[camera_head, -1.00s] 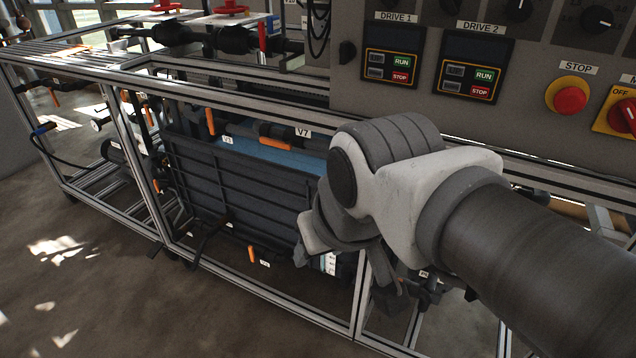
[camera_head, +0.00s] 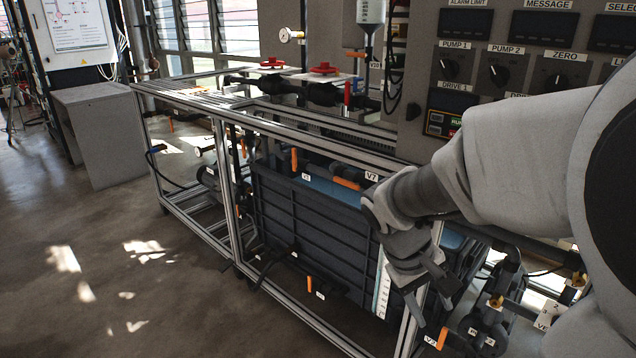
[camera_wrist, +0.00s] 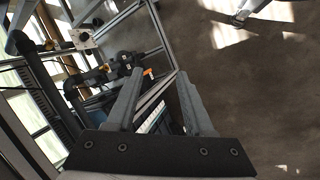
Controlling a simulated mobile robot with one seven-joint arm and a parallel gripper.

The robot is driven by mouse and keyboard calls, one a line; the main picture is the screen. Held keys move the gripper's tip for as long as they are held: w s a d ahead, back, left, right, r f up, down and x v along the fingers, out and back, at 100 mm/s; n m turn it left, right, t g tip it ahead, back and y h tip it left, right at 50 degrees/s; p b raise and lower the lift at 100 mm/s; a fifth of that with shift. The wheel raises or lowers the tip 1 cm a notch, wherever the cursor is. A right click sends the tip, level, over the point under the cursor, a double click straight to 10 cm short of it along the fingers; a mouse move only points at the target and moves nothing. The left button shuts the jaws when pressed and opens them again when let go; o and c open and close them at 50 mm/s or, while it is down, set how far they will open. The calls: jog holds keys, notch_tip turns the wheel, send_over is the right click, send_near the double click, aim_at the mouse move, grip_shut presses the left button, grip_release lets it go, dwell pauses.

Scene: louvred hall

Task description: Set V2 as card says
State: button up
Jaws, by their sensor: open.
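My gripper (camera_head: 430,300) is at the front right of the metal frame, pointing down, with its jaws apart and nothing between them. In the wrist view its two fingers (camera_wrist: 160,74) stand apart. An orange lever (camera_head: 442,338) with a small white tag (camera_head: 430,341) is just below and right of the gripper, apart from it. The tag may read V2, but it is too small to be sure. In the wrist view an orange lever (camera_wrist: 148,72) shows between the fingertips; I cannot tell which valve it belongs to. I cannot make out a card with a V2 setting.
A dark ribbed tank (camera_head: 310,225) sits inside the metal frame (camera_head: 237,225). An orange lever (camera_head: 345,183) tagged V7 (camera_head: 371,177) is above it. The control panel (camera_head: 430,60) rises behind. A diagram sheet (camera_head: 76,24) hangs at far left. The floor (camera_head: 110,270) at left is clear.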

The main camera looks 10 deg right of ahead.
aim_at(442, 336)
jog(key=w+d+f+n+h+p, duration=0.1)
jog(key=w+d+f+n+h, duration=0.45)
jog(key=f, duration=0.35)
jog(key=w+d+f+n+h+p, duration=0.1)
jog(key=w+d+f+n+h, duration=0.35)
jog(key=w+d+f, duration=0.35)
notch_tip(442, 336, down, 22)
jog(key=n+t+y+p, duration=0.1)
jog(key=n+t, duration=1.1)
jog(key=n, duration=0.2)
jog(key=b+x, duration=0.3)
jog(key=x, duration=0.4)
jog(key=shift+w+d+f, duration=0.1)
jog(key=shift+w+f, duration=0.05)
jog(key=shift+f, duration=0.05)
jog(key=shift+r, duration=0.1)
jog(key=shift+b+x, duration=0.35)
jog(key=shift+x, duration=0.5)
grip_shut()
